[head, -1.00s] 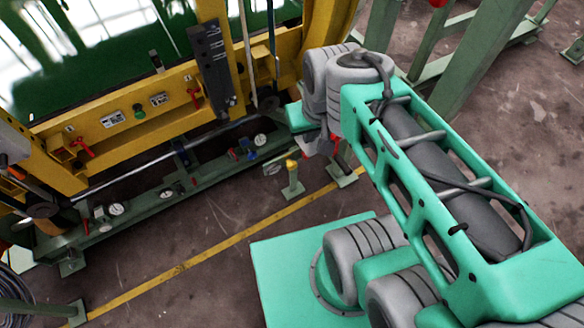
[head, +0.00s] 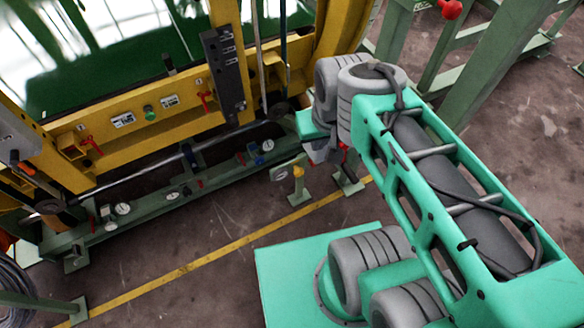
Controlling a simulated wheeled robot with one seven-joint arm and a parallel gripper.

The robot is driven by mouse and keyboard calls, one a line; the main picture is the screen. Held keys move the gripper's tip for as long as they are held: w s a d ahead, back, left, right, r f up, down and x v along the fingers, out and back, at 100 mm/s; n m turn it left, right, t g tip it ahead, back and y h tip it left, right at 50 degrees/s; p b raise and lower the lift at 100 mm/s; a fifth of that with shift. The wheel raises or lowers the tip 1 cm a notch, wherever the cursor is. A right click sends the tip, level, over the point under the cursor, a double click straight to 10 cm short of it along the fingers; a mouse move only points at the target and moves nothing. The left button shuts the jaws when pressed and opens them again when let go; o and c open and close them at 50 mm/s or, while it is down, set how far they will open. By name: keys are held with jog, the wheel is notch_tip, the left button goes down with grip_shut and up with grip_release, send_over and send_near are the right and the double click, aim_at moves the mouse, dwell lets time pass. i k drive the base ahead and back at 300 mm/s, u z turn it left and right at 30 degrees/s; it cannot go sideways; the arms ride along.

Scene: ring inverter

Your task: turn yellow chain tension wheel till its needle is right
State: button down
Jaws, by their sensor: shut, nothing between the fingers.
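A small yellow knob (head: 299,171) caps a short green post on the floor, below and left of my wrist in the head view. It may be the chain tension wheel; it is too small to be sure. Just left of it, a pale round dial (head: 282,175) sits on a grey-green plate. I cannot read its needle. My gripper (head: 318,153) is small and partly hidden at the far end of my arm, under the grey wrist joints. It is shut and empty, above and right of the yellow knob and apart from it in the picture.
A yellow machine frame (head: 130,120) with red handles fills the upper left. A green rail (head: 190,188) carries several small gauges along its foot. Green beams (head: 480,75) stand at the upper right. Bare floor (head: 200,235) lies in front, crossed by a yellow line.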

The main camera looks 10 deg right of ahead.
aim_at(298, 172)
jog(key=u, duration=2.7)
jog(key=k, duration=0.65)
jog(key=z, duration=0.1)
